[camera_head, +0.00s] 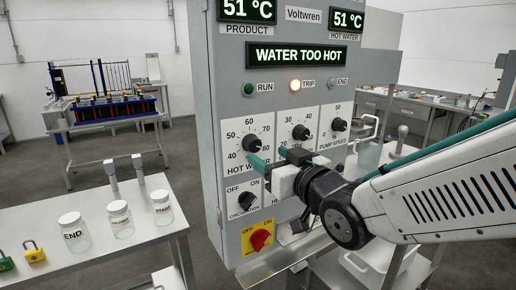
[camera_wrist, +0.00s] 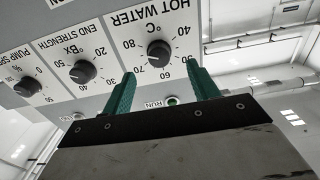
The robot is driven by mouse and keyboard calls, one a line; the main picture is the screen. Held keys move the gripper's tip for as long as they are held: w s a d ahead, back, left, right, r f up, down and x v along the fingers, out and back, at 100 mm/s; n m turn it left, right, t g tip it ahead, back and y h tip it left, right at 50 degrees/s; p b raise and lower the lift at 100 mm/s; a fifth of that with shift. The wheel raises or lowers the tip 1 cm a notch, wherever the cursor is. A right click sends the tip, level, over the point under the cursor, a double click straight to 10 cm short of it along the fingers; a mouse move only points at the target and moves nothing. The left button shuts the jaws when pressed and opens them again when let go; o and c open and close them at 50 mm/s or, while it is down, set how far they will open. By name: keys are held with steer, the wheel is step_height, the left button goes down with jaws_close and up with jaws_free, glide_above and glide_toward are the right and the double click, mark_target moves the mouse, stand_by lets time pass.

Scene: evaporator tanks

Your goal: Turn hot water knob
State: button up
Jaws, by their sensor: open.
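The hot water knob (camera_head: 252,145) is a black dial on the grey control panel, at the left of a row of three dials. It also shows in the wrist view (camera_wrist: 159,53), upside down, with its scale in °C around it. My gripper (camera_head: 270,158) is open and empty in front of the panel. In the wrist view its two green fingers (camera_wrist: 161,70) stand apart, with the knob between and just beyond their tips. I see no finger touching the knob; the exact gap cannot be told.
The display (camera_head: 296,55) reads WATER TOO HOT, and the TRIP lamp (camera_head: 295,85) glows. The middle dial (camera_head: 301,132) and pump speed dial (camera_head: 338,124) sit right of the knob. The circulation switch (camera_head: 247,201) and red rotary switch (camera_head: 260,239) are below. Labelled jars (camera_head: 119,220) stand at left.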

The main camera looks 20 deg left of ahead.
mark_target(256, 147)
steer(key=x, duration=0.6)
steer(key=shift+w+a, duration=0.15)
steer(key=shift+w, duration=0.1)
steer(key=c, duration=1)
